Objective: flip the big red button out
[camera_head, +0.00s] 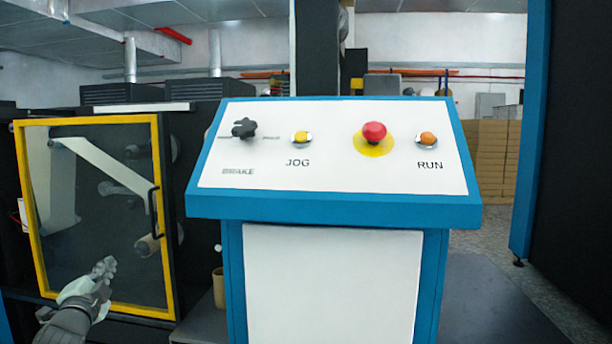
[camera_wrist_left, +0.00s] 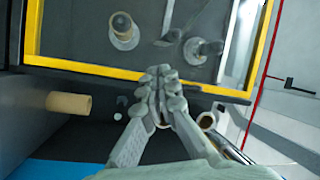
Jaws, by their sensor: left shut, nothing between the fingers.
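The big red button (camera_head: 374,132) sits on a yellow disc on the sloped white face of the control panel (camera_head: 330,180), right of centre in the head view. My left gripper (camera_head: 104,268) is low at the left, in front of the yellow-framed glass door, well apart from the button. In the left wrist view my left gripper (camera_wrist_left: 160,82) is shut with nothing between its fingers, and the button does not show there. My right gripper is not in view.
The panel also has a black brake knob (camera_head: 244,128), a yellow jog button (camera_head: 301,138) and an orange run button (camera_head: 427,139). The yellow-framed door (camera_head: 162,210) with a black handle stands left of the blue console. A blue post (camera_head: 530,130) rises at the right.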

